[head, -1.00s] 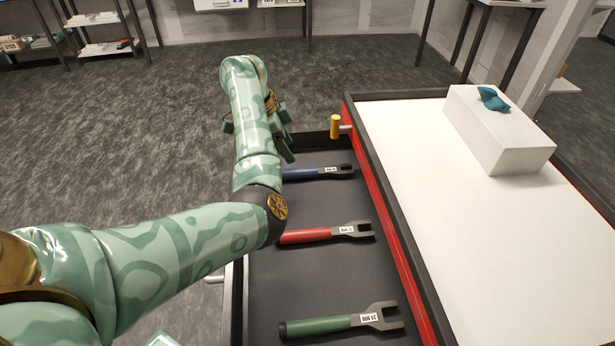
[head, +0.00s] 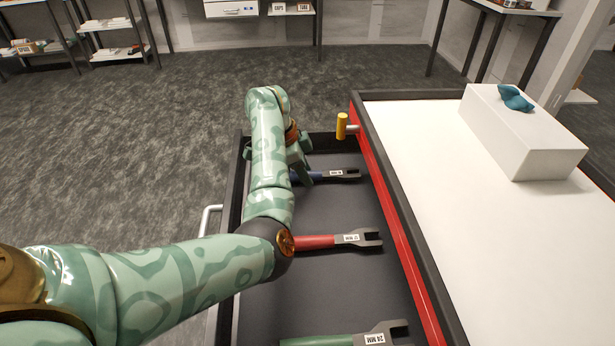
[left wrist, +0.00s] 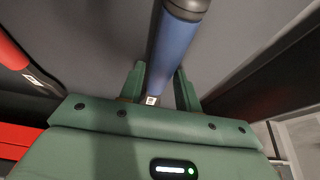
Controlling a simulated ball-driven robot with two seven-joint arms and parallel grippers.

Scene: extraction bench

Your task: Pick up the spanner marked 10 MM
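A spanner with a blue handle (head: 308,177) and a dark open-ended head lies at the far end of an open drawer (head: 330,209). Its white label (head: 337,174) is too small to read surely. My left gripper (head: 303,174) is over its handle and partly hides it. In the left wrist view, the open fingers (left wrist: 160,70) stand on either side of the blue handle (left wrist: 176,45), with gaps visible. A red-handled spanner (head: 318,242) lies nearer, and a green-handled one (head: 325,341) is nearest, cut by the frame. My right gripper is out of view.
The drawer's dark walls (head: 234,200) surround the spanners. A yellow-headed part (head: 342,126) stands at the drawer's far right corner. The white bench top (head: 440,180) with a dark rim is on the right, carrying a white block (head: 520,145) with a teal object (head: 515,98).

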